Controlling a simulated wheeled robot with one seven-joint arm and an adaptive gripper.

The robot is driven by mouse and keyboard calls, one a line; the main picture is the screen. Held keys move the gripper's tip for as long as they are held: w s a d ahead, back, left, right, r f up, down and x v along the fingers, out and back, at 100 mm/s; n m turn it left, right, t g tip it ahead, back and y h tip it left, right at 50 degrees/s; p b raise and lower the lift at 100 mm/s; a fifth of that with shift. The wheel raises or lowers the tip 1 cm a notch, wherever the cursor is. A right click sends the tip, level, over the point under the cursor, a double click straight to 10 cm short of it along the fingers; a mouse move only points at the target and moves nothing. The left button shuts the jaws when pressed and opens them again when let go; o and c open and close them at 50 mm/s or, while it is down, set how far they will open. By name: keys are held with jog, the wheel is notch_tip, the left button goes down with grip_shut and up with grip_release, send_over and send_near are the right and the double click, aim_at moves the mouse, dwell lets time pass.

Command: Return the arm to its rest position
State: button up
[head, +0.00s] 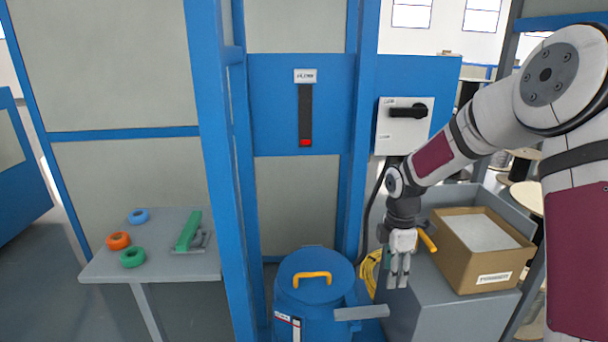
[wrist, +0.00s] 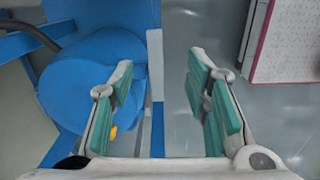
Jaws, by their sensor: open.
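My arm comes in from the right in the head view and bends down at the wrist. My gripper (head: 399,276) hangs with its fingers pointing down, between the blue drum and the cardboard box. In the wrist view my gripper (wrist: 158,85) has its two green-padded fingers spread apart, with nothing between them. It is open and empty, and it touches nothing that I can make out.
A blue drum (head: 316,283) with a yellow handle stands left of my gripper. A cardboard box (head: 470,259) sits on a grey cabinet at right. A grey side table (head: 160,262) holds tape rolls. A switch box (head: 404,126) is on the blue frame behind.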

jog(key=s+a+r+m+h, duration=0.25)
jog(key=s+r+m, duration=0.65)
jog(key=s+r, duration=0.95)
jog(key=s+a+m+t+y, duration=0.15)
jog(key=s+m, duration=0.25)
jog(key=s, duration=0.6)
jog(key=s+a+m+y, duration=0.1)
jog(key=s+a+m, duration=0.3)
jog(key=s, duration=0.6)
notch_tip(320, 180, up, 19)
jog(key=d+t+p, duration=0.1)
jog(key=t+p, duration=0.1)
jog(key=p, duration=1.4)
jog(key=shift+f+m+t, duration=0.15)
jog(key=shift+m+t, duration=0.15)
jog(key=shift+t, duration=0.05)
jog(key=shift+w, duration=0.15)
